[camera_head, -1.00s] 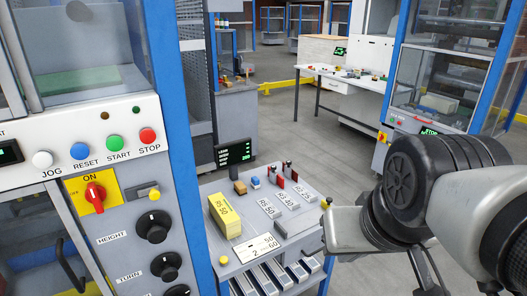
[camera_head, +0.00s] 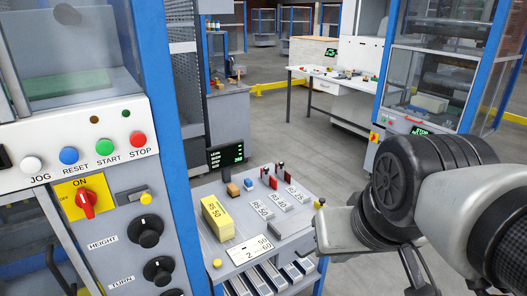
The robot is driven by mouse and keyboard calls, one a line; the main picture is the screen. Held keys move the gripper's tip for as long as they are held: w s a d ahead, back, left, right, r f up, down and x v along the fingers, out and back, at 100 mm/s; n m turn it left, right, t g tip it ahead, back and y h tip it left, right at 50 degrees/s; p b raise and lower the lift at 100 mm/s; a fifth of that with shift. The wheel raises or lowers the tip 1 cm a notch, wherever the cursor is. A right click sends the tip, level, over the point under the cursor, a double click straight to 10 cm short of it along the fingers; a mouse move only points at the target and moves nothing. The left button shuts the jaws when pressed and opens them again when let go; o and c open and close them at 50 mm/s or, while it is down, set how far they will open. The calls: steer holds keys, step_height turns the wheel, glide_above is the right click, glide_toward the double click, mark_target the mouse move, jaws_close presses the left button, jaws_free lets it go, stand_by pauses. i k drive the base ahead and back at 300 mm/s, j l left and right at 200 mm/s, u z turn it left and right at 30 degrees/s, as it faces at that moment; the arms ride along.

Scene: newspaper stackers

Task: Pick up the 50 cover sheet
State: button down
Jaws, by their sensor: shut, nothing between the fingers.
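On the grey bench top (camera_head: 190,194) in the middle stands a yellow block (camera_head: 218,218) marked RS 50. To its right lie flat pale sheets or cards: one marked RS 50 (camera_head: 262,211), one that seems to read RS 30 (camera_head: 279,202), and one that seems to read RS 25 (camera_head: 296,193). I cannot tell for sure which is the cover sheet. A white plate (camera_head: 249,249) with 2, 50 and 60 lies at the bench's front edge. My arm comes in from the right, beside the bench.
A machine with a button panel (camera_head: 95,152) and blue post fills the left. A small dark display (camera_head: 225,157) and red-topped stampers (camera_head: 265,174) stand at the bench's back. A yellow knob (camera_head: 217,263) is at its front corner. A white table (camera_head: 335,82) stands farther back; floor between is clear.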

mark_target(266, 213)
steer(key=i+l+z, duration=0.1)
steer(key=i+l, duration=0.15)
steer(key=i, duration=0.15)
steer(key=i+l+z, duration=0.15)
steer(key=i, duration=0.2)
steer(key=i+u, duration=0.25)
steer(key=u, duration=0.2)
steer(key=i+l+u, duration=0.15)
steer(key=u, duration=0.3)
